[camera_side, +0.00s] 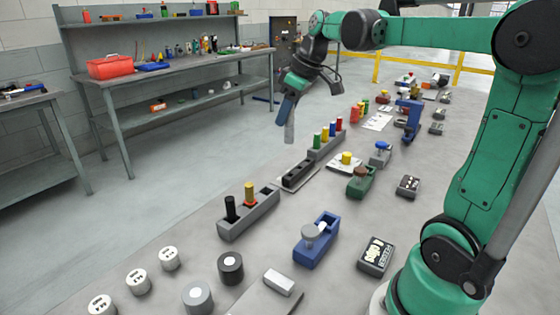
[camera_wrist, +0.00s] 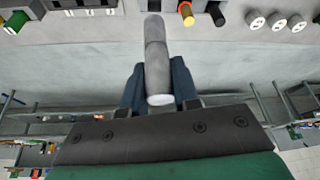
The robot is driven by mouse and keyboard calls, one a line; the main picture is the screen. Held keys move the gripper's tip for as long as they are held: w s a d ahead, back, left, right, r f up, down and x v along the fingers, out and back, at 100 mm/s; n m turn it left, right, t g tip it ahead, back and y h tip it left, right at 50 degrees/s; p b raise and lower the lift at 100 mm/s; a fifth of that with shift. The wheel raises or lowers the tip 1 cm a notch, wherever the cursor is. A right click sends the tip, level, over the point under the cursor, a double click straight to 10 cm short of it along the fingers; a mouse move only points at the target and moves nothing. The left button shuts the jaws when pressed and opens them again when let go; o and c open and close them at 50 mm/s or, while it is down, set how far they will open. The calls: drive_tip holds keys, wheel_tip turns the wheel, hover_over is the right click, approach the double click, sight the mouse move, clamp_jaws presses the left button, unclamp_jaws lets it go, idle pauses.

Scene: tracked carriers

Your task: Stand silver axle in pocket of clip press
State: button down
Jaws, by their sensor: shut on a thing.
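My gripper (camera_side: 287,110) is shut on the silver axle (camera_side: 289,132) and holds it up in the air, hanging almost upright beyond the left edge of the bench in the side view. In the wrist view the axle (camera_wrist: 156,55) sits between the two blue fingers of my gripper (camera_wrist: 158,88), its pale end face towards the camera. Several small fixtures stand on the bench: a blue one with a grey knob (camera_side: 316,243), a green one with a brown knob (camera_side: 361,182) and a blue-knobbed one (camera_side: 381,154). I cannot tell which is the clip press.
The air around my gripper is clear.

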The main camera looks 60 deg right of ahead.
drive_tip(key=s+a+f, duration=0.2)
drive_tip(key=s+f, duration=0.9)
drive_tip(key=f, duration=0.1)
drive_tip(key=shift+f, duration=0.25)
drive_tip(key=shift+d+f, duration=0.1)
drive_tip(key=shift+f, duration=1.5)
idle(2.1)
drive_tip(key=shift+c, duration=0.5)
unclamp_jaws()
idle(0.4)
wheel_tip(320, 180, up, 7)
idle(0.9)
